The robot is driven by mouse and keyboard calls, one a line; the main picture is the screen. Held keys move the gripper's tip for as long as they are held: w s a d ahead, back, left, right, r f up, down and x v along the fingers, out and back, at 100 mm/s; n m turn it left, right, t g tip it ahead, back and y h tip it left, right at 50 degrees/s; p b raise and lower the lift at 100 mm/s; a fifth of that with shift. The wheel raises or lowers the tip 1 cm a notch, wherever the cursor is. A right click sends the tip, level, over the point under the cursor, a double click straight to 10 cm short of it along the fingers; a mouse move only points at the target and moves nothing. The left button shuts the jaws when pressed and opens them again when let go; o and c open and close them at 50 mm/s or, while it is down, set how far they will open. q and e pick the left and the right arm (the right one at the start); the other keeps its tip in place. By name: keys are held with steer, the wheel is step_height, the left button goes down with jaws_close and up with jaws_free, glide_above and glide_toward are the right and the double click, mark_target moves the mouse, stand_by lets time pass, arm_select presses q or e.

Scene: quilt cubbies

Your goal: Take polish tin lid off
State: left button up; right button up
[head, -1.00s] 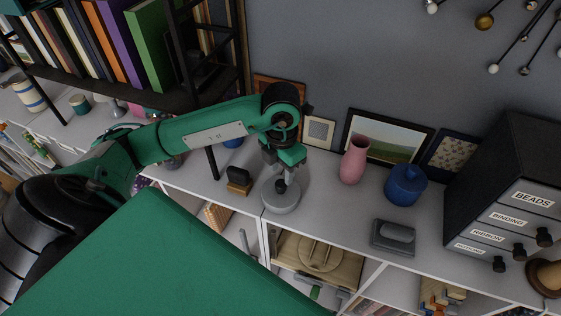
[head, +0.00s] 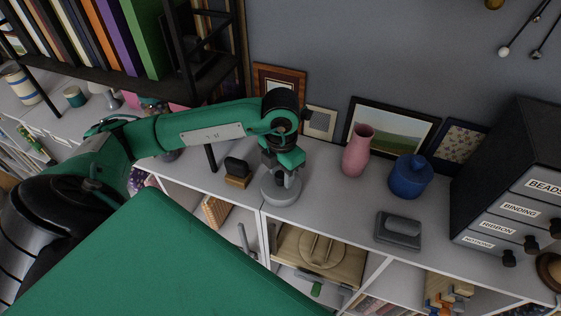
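The polish tin (head: 281,195) is a round, low grey tin on the white cubby top, near its front edge and left of the pink vase. My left gripper (head: 284,180) points down over the middle of the tin, with its fingers at the lid. The gripper hides most of the lid's centre, where a small dark knob barely shows. I cannot tell whether the fingers are shut on it. The lid appears seated on the tin. My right gripper is not in view.
A wooden block with a black top (head: 237,172) stands just left of the tin. A pink vase (head: 357,151), a blue jar (head: 410,177) and a grey brush-like block (head: 398,230) are to the right. Leaning picture frames (head: 390,133) line the wall. Open cubbies lie below the front edge.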

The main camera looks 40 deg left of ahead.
mark_target(281, 174)
arm_select(q)
steer(key=c, duration=0.7)
steer(key=shift+o, duration=0.2)
steer(key=shift+r, duration=0.2)
steer(key=shift+r, duration=0.45)
steer(key=shift+r, duration=0.1)
steer(key=shift+r+p, duration=1.3)
steer(key=shift+r, duration=1.1)
